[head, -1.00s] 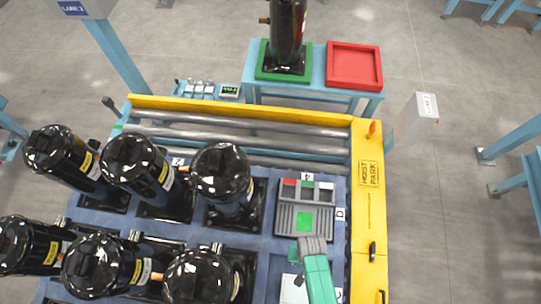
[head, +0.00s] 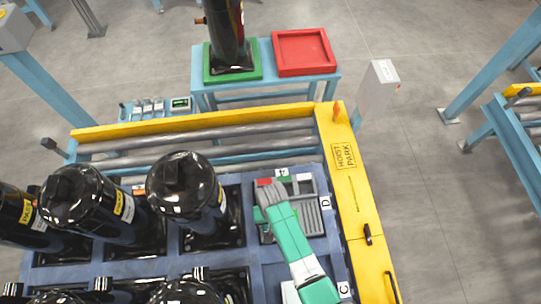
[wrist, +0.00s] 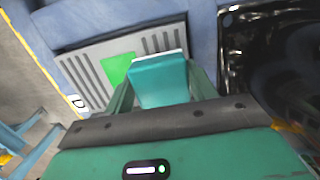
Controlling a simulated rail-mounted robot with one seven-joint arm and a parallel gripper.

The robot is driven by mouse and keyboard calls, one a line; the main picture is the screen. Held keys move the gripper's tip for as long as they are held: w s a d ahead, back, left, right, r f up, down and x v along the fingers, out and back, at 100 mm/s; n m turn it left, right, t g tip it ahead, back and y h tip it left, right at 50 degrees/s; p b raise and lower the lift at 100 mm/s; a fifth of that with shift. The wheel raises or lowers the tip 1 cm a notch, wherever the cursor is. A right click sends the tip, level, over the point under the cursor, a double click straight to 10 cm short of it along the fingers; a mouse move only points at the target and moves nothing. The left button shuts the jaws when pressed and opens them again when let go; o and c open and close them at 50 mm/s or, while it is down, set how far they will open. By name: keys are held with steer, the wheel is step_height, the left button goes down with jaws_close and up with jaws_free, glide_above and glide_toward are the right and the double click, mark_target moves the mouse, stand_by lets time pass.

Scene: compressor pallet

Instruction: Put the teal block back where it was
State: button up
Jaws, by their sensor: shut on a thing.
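The teal block (wrist: 160,82) is between the fingers of my gripper (wrist: 160,92) in the wrist view, and the gripper is shut on it. Beyond the block is a grey tray (wrist: 88,78) with slots and a green square (wrist: 118,68); the block overlaps part of it in the picture. I cannot tell whether the block touches the tray. In the head view my arm reaches over the grey tray (head: 308,188) in the right column of the blue pallet (head: 262,258). The arm hides the green square and much of the tray there.
Black compressors (head: 183,190) stand in several pallet bays to the left. A yellow rail (head: 345,170) runs along the right side. Behind the rollers (head: 200,140), a blue stand carries a green tray (head: 246,72) with a compressor and an empty red tray (head: 303,50).

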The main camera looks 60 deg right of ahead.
steer(key=f+b, duration=0.2)
steer(key=b, duration=0.1)
steer(key=w+f+b, duration=0.1)
steer(key=f, duration=0.1)
steer(key=shift+d+b, duration=0.25)
steer(key=shift+b, duration=0.15)
steer(key=shift+r, duration=0.25)
steer(key=shift+f, duration=0.15)
steer(key=o, duration=1.1)
steer(key=r+p, duration=0.1)
steer(key=r, duration=0.3)
steer(key=r+p, duration=0.1)
steer(key=r, duration=0.3)
steer(key=d+r+p, duration=0.1)
steer(key=r, duration=0.3)
steer(key=shift+w+r, duration=0.1)
steer(key=shift+w, duration=0.3)
